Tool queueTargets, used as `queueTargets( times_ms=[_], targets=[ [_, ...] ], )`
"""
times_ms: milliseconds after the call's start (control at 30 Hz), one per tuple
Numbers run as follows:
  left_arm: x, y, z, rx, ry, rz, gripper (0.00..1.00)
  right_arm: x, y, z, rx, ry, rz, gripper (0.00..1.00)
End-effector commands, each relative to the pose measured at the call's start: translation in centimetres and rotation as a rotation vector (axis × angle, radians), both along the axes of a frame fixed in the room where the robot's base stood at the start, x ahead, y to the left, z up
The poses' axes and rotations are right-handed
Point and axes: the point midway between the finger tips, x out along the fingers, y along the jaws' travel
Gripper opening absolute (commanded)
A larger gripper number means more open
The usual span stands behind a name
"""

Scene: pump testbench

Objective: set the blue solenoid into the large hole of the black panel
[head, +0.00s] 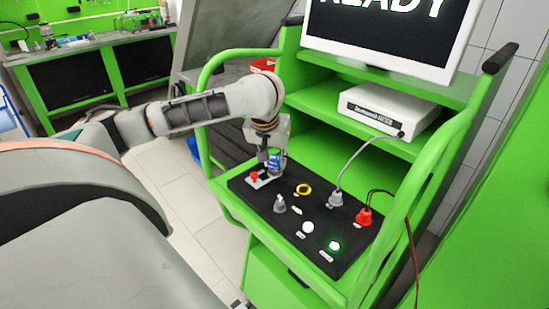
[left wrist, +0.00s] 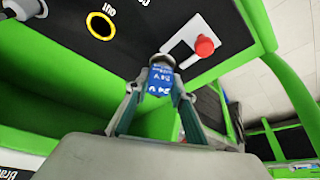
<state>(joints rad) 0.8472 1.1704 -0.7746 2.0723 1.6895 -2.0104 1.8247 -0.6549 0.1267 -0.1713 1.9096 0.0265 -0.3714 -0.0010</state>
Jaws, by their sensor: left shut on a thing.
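The blue solenoid (head: 274,160) with white lettering is between the fingers of my left gripper (head: 271,158), over the far left part of the black panel (head: 272,222). In the left wrist view the solenoid (left wrist: 161,81) sits between both shut fingertips (left wrist: 157,98), its grey end toward the panel (left wrist: 115,57). I cannot tell whether that end touches the panel or is in a hole. A yellow-ringed opening (head: 303,189) lies to the right of the solenoid; it also shows in the left wrist view (left wrist: 100,26). No other hole is clearly visible. My right gripper is not in view.
A red knob (head: 254,176) on a white plate stands close beside the solenoid. A grey knob (head: 280,204), a grey plug (head: 336,198) and a red plug (head: 364,216) with cables rise from the panel. Green frame rails (head: 222,70) surround it.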

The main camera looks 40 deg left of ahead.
Motion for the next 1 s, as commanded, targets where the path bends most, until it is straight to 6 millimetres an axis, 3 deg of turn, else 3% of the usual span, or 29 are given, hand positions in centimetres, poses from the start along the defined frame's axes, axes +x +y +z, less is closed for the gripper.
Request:
queueTargets(
  times_ms=[367,400,467,700,767,1000],
  targets=[
    [0.02,0.02,-0.32,0.0,-0.001,0.0,0.08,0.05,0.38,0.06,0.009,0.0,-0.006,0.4],
    [0.02,0.02,-0.31,0.0,-0.001,0.0,0.31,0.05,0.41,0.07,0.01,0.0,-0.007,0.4],
    [0.02,0.02,-0.31,0.0,-0.001,0.0,0.43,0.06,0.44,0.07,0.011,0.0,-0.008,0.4],
    [0.02,0.01,-0.33,0.0,-0.001,0.0,0.43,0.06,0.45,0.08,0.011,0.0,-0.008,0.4],
    [-0.01,-0.01,-0.38,0.0,0.0,0.0,0.55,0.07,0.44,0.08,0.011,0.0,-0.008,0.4],
    [-0.01,0.0,-0.37,0.0,0.0,0.0,0.57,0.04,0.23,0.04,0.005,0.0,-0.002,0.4]
  ],
)
